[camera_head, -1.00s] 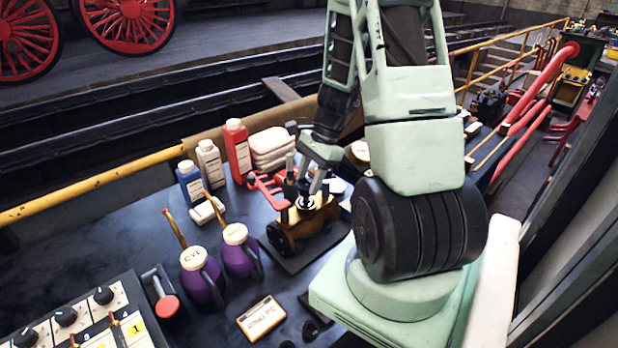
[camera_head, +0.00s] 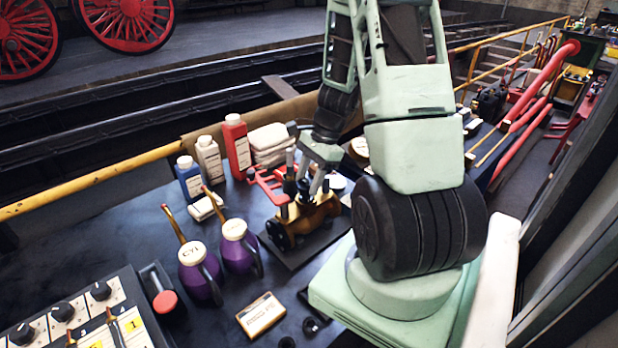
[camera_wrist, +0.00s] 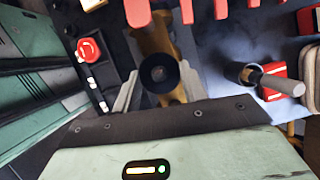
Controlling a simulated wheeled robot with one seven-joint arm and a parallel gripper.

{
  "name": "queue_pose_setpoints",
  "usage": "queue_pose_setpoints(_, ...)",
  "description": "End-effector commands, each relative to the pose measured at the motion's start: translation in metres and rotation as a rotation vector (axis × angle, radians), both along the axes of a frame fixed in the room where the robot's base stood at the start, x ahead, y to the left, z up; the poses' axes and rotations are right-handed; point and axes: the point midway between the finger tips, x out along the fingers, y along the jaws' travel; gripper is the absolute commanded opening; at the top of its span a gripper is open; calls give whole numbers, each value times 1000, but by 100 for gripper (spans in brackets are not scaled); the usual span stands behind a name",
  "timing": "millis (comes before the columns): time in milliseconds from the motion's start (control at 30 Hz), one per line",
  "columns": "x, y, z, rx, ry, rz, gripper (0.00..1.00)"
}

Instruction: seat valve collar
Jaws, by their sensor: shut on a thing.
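A brass valve body (camera_head: 306,222) stands on a dark base plate (camera_head: 292,258) on the bench, with a red fork-shaped part beside its top (camera_head: 268,184). My gripper (camera_head: 304,190) points down right over the valve body. Brass (camera_wrist: 152,38) shows behind the collar. Whether the collar touches the valve body cannot be told, as the fingers hide the contact.
Two purple oil cans (camera_head: 202,272) stand left of the valve. Blue, white and red bottles (camera_head: 237,146) and folded cloths (camera_head: 270,142) stand behind it. A small labelled box (camera_head: 261,314) lies in front. A control panel (camera_head: 85,322) fills the front left.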

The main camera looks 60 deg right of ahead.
Motion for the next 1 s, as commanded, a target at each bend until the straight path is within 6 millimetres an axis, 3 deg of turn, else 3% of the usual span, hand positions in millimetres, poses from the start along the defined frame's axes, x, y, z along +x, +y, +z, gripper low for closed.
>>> queue_pose_setpoints(1000,0,0,-11,0,0,0,14)
